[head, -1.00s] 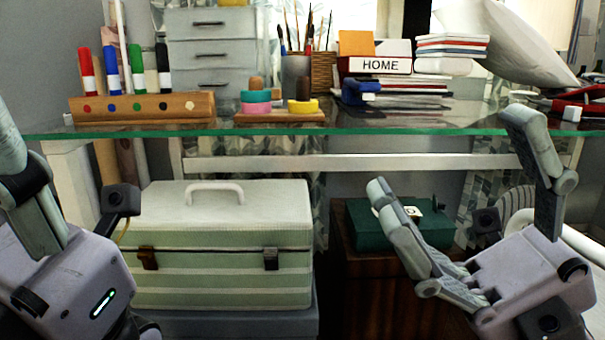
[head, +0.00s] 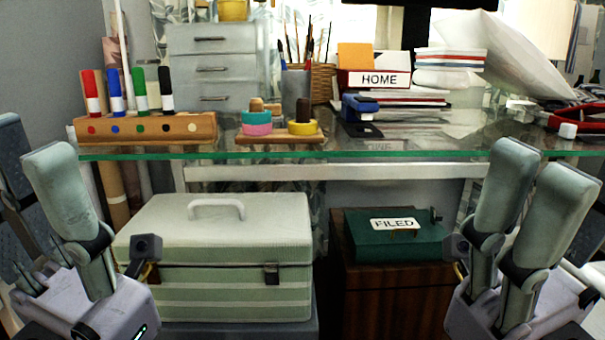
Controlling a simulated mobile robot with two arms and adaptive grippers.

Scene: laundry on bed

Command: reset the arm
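My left gripper (head: 29,138) is at the left edge, in front of the desk and left of the striped case. Its fingers point up and stand apart with nothing between them; the outer finger is partly cut off by the picture edge. My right gripper (head: 546,160) is at the lower right, right of the green box. Its two fingers point up side by side, seen at an angle, with a gap and nothing held between them. Both fingertip pairs appear in front of the desk, the right pair overlapping its glass edge in the view.
A glass desk (head: 400,148) carries a marker holder (head: 140,128), grey drawers (head: 212,68), a HOME box (head: 374,79) and a red-handled tool (head: 565,118). Below are a striped case (head: 225,232) and a green FILED box (head: 395,245) on a dark wooden cabinet (head: 385,295).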

